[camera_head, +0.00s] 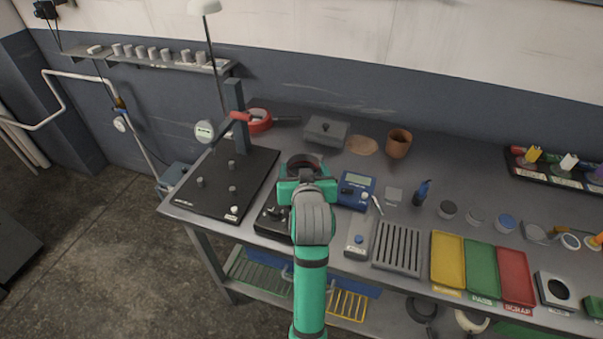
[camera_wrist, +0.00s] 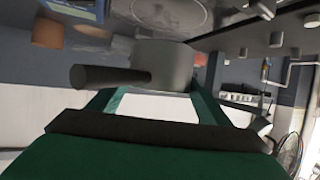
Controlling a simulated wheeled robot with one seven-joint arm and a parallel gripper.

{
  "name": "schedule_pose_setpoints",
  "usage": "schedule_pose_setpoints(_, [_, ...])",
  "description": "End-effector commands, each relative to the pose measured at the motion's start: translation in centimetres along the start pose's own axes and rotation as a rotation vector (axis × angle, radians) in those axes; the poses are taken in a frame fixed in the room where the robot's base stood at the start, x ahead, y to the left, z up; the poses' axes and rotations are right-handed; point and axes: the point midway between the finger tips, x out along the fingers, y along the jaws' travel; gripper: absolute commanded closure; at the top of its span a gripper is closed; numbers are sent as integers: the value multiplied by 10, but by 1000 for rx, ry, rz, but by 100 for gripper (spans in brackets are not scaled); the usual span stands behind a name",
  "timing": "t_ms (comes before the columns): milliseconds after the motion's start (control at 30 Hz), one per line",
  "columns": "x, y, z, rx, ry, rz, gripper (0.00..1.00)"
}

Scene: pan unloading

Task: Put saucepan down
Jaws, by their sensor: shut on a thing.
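The saucepan (camera_wrist: 177,62) is a grey metal pan with a dark handle (camera_wrist: 108,78) in the wrist view. Its body lies between the two green fingers of my gripper (camera_wrist: 152,95). In the head view my gripper (camera_head: 304,184) is over the front middle of the bench, shut on the saucepan (camera_head: 302,161), whose dark round opening shows just beyond the fingers. My wrist hides much of the pan and the bench under it. I cannot tell whether the pan's base touches anything.
A black device (camera_head: 270,221) is partly hidden by my arm. A blue meter (camera_head: 356,190) stands close on the right. A black board with a post (camera_head: 217,185) is left. A red pan (camera_head: 258,121), grey lidded box (camera_head: 325,131) and terracotta pot (camera_head: 398,144) stand behind.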

Motion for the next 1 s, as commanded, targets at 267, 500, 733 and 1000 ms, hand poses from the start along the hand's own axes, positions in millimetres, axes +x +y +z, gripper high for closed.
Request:
schedule_pose_setpoints(267, [11,6,15,7,0,17,69])
schedule_pose_setpoints(500, [24,5,42,8,0,18,69])
schedule_pose_setpoints(733, [26,8,46,9,3,22,69])
schedule_pose_setpoints(1000, [27,8,49,9,0,22,19])
